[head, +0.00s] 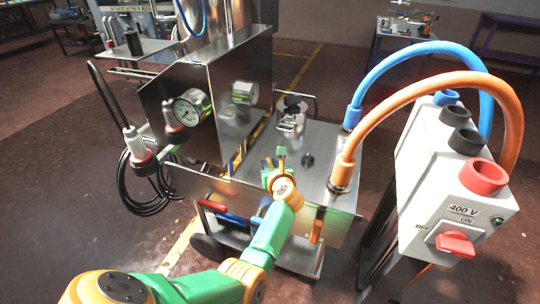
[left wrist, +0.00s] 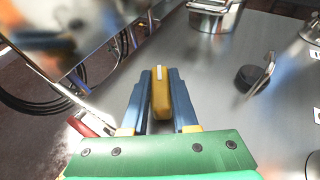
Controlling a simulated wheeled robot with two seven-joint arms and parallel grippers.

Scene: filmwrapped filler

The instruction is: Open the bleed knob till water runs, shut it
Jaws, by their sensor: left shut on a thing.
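My left gripper (head: 275,160) is over the top of the steel cart (head: 325,140), its arm coming in from the lower left. In the left wrist view its two blue fingers (left wrist: 160,100) are shut on a yellow knob (left wrist: 160,92) with a white mark, which I take to be the bleed knob. The knob's base is hidden by the fingers, and in the head view the gripper covers most of it. A small metal cup (head: 291,116) stands behind it, also in the left wrist view (left wrist: 212,16). I see no water running. My right gripper is not in view.
A steel box with a pressure gauge (head: 190,110) rises left of the gripper. A black knob (head: 308,160) is close on the right. Blue (head: 400,57) and orange (head: 400,100) hoses arch to a grey 400 V switch box (head: 430,160). A black cable (head: 140,185) hangs at left.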

